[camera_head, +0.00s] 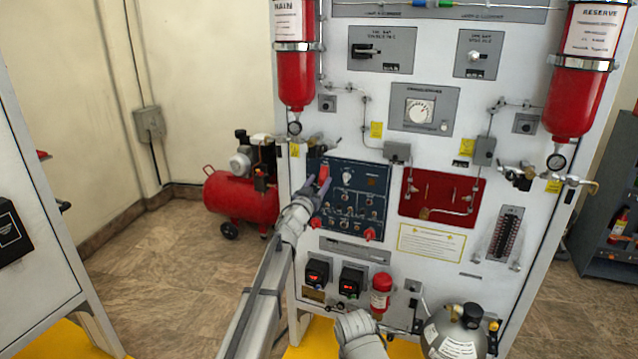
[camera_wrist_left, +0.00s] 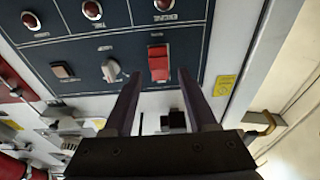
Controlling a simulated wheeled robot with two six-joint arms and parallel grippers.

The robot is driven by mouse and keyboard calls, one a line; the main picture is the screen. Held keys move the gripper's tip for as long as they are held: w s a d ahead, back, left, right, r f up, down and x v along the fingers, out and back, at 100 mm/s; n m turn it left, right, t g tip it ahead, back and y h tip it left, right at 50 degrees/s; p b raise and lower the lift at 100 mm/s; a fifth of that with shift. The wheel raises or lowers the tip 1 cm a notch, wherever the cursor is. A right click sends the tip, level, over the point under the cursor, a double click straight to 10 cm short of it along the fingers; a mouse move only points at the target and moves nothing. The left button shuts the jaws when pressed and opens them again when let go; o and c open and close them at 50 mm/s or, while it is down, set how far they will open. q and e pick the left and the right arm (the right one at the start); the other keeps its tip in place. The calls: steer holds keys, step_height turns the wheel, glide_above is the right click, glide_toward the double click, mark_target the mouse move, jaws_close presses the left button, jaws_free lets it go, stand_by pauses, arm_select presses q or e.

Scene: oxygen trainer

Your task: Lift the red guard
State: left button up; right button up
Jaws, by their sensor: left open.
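The red guard (camera_head: 324,172) sits near the upper left corner of the dark blue panel (camera_head: 375,182) in the head view. In the left wrist view the guard (camera_wrist_left: 158,63) is a small red block on the panel, seen upside down. My left gripper (camera_head: 319,186) is open in front of the panel's left side. In the left wrist view its two fingers (camera_wrist_left: 160,76) stand apart, one on each side of the guard in the picture, with nothing held. I cannot tell whether a finger touches the guard. My right gripper does not show.
A pale knob (camera_wrist_left: 112,70) is just beside one left finger in the wrist view. A red cylinder (camera_head: 297,75) hangs above the panel. A red compressor (camera_head: 240,195) stands on the floor at left. Part of my right arm shows at the bottom.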

arm_select(q)
steer(key=b+v, duration=0.1)
steer(key=v, duration=0.6)
steer(key=shift+s, duration=0.15)
